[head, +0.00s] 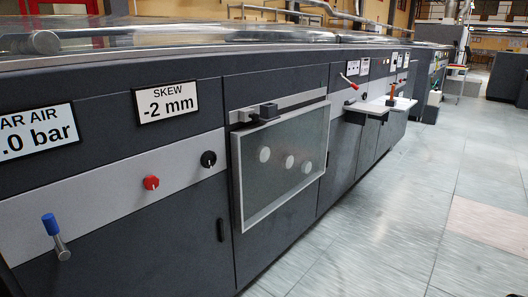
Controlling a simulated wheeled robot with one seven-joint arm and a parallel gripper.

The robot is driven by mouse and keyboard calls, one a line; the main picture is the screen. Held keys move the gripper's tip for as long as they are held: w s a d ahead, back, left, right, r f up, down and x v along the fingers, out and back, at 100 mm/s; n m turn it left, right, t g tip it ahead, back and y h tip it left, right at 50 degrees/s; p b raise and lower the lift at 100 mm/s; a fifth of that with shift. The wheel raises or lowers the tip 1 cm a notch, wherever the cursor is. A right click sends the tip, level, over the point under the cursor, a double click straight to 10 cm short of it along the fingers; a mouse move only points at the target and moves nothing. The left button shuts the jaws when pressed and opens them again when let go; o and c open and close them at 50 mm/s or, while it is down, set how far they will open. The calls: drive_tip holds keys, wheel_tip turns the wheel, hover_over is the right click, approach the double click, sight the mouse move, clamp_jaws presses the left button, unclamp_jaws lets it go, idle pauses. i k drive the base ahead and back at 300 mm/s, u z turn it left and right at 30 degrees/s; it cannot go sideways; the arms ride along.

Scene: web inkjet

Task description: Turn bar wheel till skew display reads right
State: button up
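The skew display (167,101) is a white plate on the dark machine front at the left, and it reads "-2 mm". Below it on the grey strip are a black round knob (208,159) and a red round knob (151,183), each with a white pointer mark. I cannot tell which control is the bar wheel. Three pale round knobs (289,161) show behind a framed see-through cover (247,190), which looks closed. My gripper is not in view.
A second display (38,131), partly cut off, reads "AR AIR" and ".0 bar". A red-handled lever (349,81) and a light shelf (381,106) project farther along. The tiled floor (400,220) is clear at right.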

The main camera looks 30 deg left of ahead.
sight(209, 158)
drive_tip(key=u, duration=0.75)
drive_tip(key=i, duration=0.8)
drive_tip(key=u, duration=1.1)
drive_tip(key=i, duration=0.2)
drive_tip(key=u, duration=0.15)
